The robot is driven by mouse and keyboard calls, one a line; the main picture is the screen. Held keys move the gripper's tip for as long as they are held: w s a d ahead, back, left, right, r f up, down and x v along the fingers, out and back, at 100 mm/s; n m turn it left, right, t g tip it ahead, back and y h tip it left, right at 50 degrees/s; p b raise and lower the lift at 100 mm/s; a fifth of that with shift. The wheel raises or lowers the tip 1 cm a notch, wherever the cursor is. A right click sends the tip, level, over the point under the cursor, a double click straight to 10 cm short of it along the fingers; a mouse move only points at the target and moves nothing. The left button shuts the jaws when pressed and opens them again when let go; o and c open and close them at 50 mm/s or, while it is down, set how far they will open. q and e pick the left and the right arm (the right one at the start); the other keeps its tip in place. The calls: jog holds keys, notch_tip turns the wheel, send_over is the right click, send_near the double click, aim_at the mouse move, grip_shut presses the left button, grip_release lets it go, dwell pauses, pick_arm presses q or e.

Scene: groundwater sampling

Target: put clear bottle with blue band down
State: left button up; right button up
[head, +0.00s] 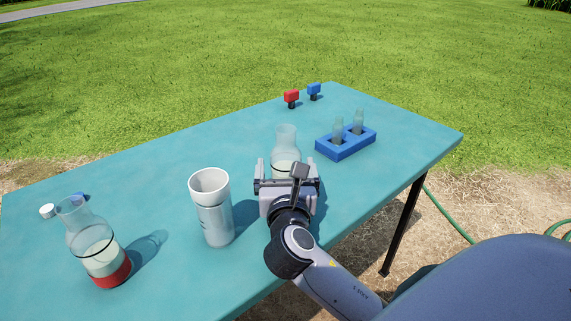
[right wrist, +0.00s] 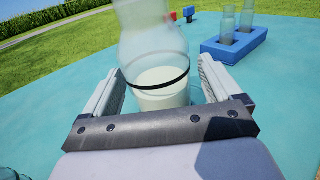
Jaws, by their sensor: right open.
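A clear bottle (head: 286,141) with pale liquid stands upright on the teal table, right of centre. It also shows in the right wrist view (right wrist: 155,45), with a dark ring around its body; its lower part is hidden by my gripper and I see no blue band. My right gripper (head: 288,168) is open, with one finger on each side of the bottle; in the right wrist view (right wrist: 162,82) gaps show beside the glass. My left gripper is not in view.
A clear bottle with a red band (head: 110,269) stands at the left, near a white cap (head: 47,211). A white cylinder (head: 212,212) stands left of my right gripper. A blue rack (head: 345,146) with glass tubes is behind right.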

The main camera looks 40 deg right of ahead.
jog(key=v, duration=0.9)
jog(key=shift+s+a+p, duration=0.15)
jog(key=shift+s+p, duration=0.15)
jog(key=shift+p, duration=0.1)
jog(key=shift+s+a, duration=0.2)
jog(key=shift+s, duration=0.1)
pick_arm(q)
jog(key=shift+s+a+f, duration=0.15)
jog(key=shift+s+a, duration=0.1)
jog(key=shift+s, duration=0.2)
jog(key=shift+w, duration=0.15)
